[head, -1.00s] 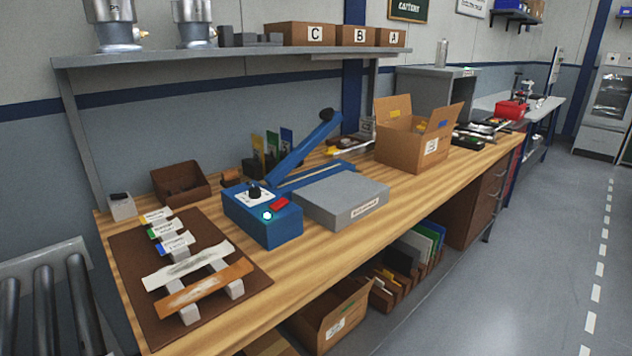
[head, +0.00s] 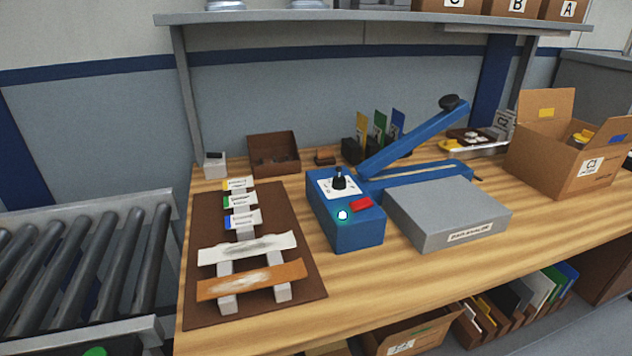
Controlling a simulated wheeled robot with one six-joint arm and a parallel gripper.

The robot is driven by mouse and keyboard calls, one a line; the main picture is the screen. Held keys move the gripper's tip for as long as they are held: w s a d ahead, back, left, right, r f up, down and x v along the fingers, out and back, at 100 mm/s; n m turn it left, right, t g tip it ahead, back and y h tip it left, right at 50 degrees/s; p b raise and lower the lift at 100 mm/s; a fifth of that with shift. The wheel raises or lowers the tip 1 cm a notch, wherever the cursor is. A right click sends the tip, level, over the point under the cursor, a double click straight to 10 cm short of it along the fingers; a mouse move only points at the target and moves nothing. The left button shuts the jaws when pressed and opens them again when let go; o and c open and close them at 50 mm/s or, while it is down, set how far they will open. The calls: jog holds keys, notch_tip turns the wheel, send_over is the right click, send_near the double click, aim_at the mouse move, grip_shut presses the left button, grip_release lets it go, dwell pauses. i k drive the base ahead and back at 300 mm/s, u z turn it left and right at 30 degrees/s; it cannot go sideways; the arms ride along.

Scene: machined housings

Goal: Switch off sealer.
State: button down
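The blue sealer (head: 347,233) stands on the wooden bench near the middle of the head view. Its blue lever arm (head: 412,140) is raised, with a black knob at its end. On top of its box are a black dial (head: 339,180) on a white plate and a red rocker switch (head: 361,205). A small round lamp (head: 342,215) on the box glows pale cyan. A grey block (head: 447,212) with a label sits right beside the sealer. My gripper is not in view.
A brown mat (head: 310,306) with labelled strips lies left of the sealer. A roller conveyor (head: 80,255) stands left of the bench. An open cardboard box (head: 545,160) is at right. A shelf (head: 365,21) runs above. Bare wood lies in front of the sealer.

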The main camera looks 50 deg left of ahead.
aim_at(358, 204)
jog(key=u, duration=0.95)
jog(key=i, duration=0.85)
jog(key=u, duration=0.8)
